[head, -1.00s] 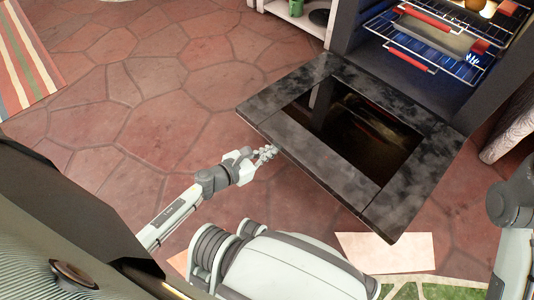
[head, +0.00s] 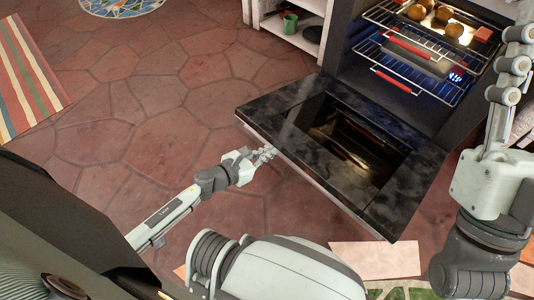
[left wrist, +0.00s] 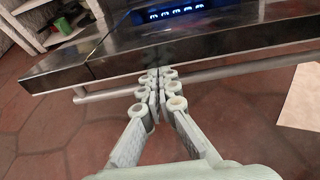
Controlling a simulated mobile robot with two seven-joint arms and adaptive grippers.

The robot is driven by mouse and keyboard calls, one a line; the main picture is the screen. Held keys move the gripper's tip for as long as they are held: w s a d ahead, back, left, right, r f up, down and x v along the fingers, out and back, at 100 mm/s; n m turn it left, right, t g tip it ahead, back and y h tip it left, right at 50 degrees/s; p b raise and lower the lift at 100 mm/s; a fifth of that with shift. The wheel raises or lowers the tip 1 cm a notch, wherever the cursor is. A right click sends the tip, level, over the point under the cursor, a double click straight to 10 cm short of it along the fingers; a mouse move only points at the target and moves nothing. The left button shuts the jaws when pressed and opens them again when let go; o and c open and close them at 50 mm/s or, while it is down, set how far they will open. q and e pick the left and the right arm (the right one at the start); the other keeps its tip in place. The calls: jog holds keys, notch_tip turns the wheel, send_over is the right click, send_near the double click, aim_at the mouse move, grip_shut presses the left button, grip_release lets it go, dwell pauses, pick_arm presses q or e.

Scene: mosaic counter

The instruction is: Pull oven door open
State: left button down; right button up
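The oven door (head: 285,118), dark and marbled with a glass pane (head: 352,145), is swung down and stands open in front of the oven (head: 350,62). My left gripper (head: 266,154) is at the door's outer edge, on its left half. In the left wrist view, its fingers (left wrist: 160,82) are nearly together and cross the horizontal handle bar (left wrist: 240,71), hiding its middle. I cannot tell whether they grip the bar. My right gripper (head: 517,48) is raised at the right edge, beside the oven opening and apart from the door. Its finger gap is not clear.
Inside the oven are wire racks (head: 385,60), a red-handled dish (head: 418,54) and round brown items (head: 434,14). A low shelf (head: 300,38) with a green cup (head: 290,23) stands left of it. The tiled floor (head: 150,130) at left is clear; a striped rug (head: 27,80) lies there.

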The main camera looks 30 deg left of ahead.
pick_arm(q)
jog(key=r+p, duration=0.1)
jog(key=r, duration=0.1)
jog(key=w+r+p, duration=0.1)
jog(key=r+p, duration=0.1)
jog(key=shift+w+d+r, duration=0.15)
jog(key=shift+d+r, duration=0.05)
jog(key=shift+r, duration=0.15)
pick_arm(e)
jog(key=w+a+f+g+h, duration=0.1)
jog(key=w+a+f+g, duration=0.2)
jog(key=f+g, duration=0.3)
jog(key=shift+w+f+g, duration=0.4)
jog(key=shift+w+f, duration=0.05)
jog(key=shift+w, duration=0.35)
